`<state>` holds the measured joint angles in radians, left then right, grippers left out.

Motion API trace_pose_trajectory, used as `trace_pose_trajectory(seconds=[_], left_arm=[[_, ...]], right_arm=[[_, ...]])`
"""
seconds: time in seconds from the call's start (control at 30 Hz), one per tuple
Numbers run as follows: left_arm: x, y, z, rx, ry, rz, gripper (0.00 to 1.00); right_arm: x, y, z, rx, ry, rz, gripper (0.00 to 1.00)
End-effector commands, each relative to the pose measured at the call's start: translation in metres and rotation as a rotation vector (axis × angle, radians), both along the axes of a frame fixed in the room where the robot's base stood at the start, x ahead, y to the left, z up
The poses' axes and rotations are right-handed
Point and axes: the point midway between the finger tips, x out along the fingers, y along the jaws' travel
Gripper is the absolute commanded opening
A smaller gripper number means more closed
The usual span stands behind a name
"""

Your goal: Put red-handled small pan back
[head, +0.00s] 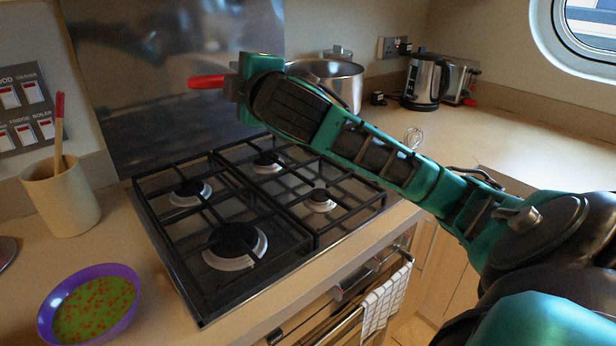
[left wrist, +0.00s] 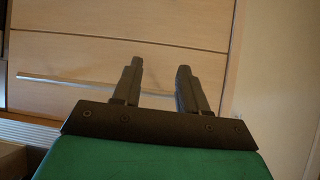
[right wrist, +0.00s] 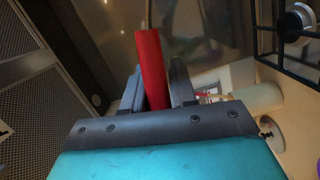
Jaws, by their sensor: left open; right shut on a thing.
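The red handle (head: 207,82) of the small pan sticks out leftward from my right gripper (head: 238,88) in the head view, in front of the metal splashback and above the hob's back. In the right wrist view the red handle (right wrist: 151,66) stands between the two fingers of my right gripper (right wrist: 158,72), which is shut on it. The pan's body cannot be made out in any view. My left gripper (left wrist: 160,68) is open and empty, facing wooden cupboard fronts in the left wrist view; it is outside the head view.
The gas hob (head: 250,205) with black grates lies below my right arm. A large steel pot (head: 340,80) and a kettle (head: 425,82) stand behind the arm. A purple bowl (head: 88,305) and a utensil crock (head: 62,195) stand left. The right counter is mostly clear.

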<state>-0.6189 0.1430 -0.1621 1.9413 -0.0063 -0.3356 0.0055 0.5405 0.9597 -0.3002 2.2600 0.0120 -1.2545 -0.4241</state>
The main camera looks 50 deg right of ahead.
Motion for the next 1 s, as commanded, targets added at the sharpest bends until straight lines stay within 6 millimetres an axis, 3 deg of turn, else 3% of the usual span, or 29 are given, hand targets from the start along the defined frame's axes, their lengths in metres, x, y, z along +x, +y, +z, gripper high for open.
trace_pose_trajectory(seconds=[0.1, 0.23, 0.7, 0.83, 1.0], left_arm=[[-0.001, 0.0, -0.001, -0.001, 0.003, 0.0, 0.43], [-0.002, 0.0, -0.006, 0.0, 0.005, 0.0, 0.43], [-0.005, 0.0, -0.034, 0.0, 0.011, 0.0, 0.43], [-0.005, 0.0, -0.038, 0.0, 0.011, 0.0, 0.43], [-0.005, 0.0, -0.04, 0.0, 0.011, 0.0, 0.43]], right_arm=[[-0.002, -0.004, 0.01, -0.006, -0.005, -0.008, 0.0], [-0.002, -0.005, -0.002, -0.006, 0.002, -0.011, 0.0], [-0.003, -0.005, -0.114, -0.007, 0.004, -0.01, 0.0], [-0.003, -0.005, -0.134, -0.007, 0.001, -0.009, 0.0], [-0.002, -0.005, -0.146, -0.006, -0.003, -0.01, 0.0]])
